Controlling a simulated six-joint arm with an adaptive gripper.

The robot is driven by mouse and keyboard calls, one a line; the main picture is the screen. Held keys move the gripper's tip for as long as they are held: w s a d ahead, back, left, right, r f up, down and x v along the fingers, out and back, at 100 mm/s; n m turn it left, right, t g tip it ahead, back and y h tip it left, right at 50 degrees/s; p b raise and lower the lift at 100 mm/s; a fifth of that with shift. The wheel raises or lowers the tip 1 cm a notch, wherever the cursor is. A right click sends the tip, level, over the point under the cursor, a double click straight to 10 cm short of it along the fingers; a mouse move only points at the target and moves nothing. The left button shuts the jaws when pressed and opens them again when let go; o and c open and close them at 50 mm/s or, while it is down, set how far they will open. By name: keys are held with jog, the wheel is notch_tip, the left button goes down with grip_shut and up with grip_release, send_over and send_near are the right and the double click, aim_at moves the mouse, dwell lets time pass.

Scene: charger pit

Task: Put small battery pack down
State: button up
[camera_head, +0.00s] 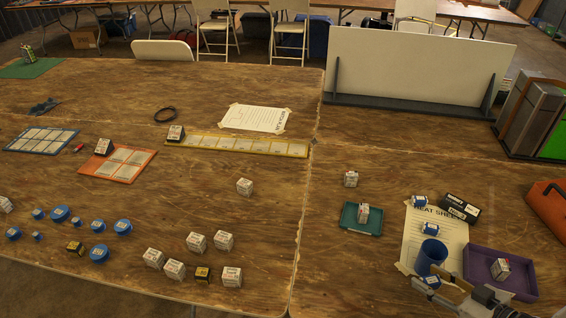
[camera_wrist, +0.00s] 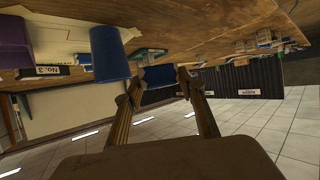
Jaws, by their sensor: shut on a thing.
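My gripper (camera_head: 446,290) is at the lower right of the head view, just in front of the blue cup (camera_head: 431,257). It is shut on a small blue and white battery pack (camera_head: 432,282). In the wrist view my gripper (camera_wrist: 160,88) has this pack, seen as a dark blue block (camera_wrist: 159,76), between its fingertips, with the blue cup (camera_wrist: 109,56) close to its left. Two similar blue and white packs lie on the taped paper sheet, one at its upper edge (camera_head: 419,201) and one behind the cup (camera_head: 431,228). Whether the held pack touches anything is unclear.
A purple tray (camera_head: 526,286) with a white box (camera_head: 500,269) is right of my gripper. A black box (camera_head: 459,208) lies at the sheet (camera_head: 411,249). A teal tray (camera_head: 350,224) holds another white box (camera_head: 363,212).

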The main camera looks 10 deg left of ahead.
jog(key=w+a+f+n+g+y, duration=0.1)
jog(key=w+a, duration=0.3)
jog(key=a, duration=0.4)
jog(key=w+a+f+n+g+y, duration=0.1)
jog(key=w+a+f+n+g, duration=0.1)
jog(key=w+a, duration=0.3)
jog(key=w+a+f+n+g+y, duration=0.1)
jog(key=w+a, duration=0.4)
jog(key=a, duration=0.6)
jog(key=shift+w+f+n+y, duration=0.1)
jog(key=shift+f+n+y, duration=0.2)
jog(key=shift+n, duration=0.2)
jog(key=w+a, duration=0.3)
jog(key=a, duration=0.2)
jog(key=w+a, duration=0.3)
jog(key=a, duration=0.3)
jog(key=w+a, duration=0.3)
jog(key=a, duration=0.3)
jog(key=shift+w+a+r, duration=0.15)
jog(key=shift+a+r, duration=0.05)
jog(key=shift+r, duration=0.2)
jog(key=w+a+r+m, duration=0.1)
jog(key=w+a+r, duration=0.1)
jog(key=w+a, duration=0.25)
notch_tip(320, 180, up, 2)
jog(key=m+t+h, duration=0.3)
send_over(274, 194)
jog(key=shift+r, duration=0.2)
jog(key=shift+t, duration=0.3)
jog(key=shift+f, duration=3.1)
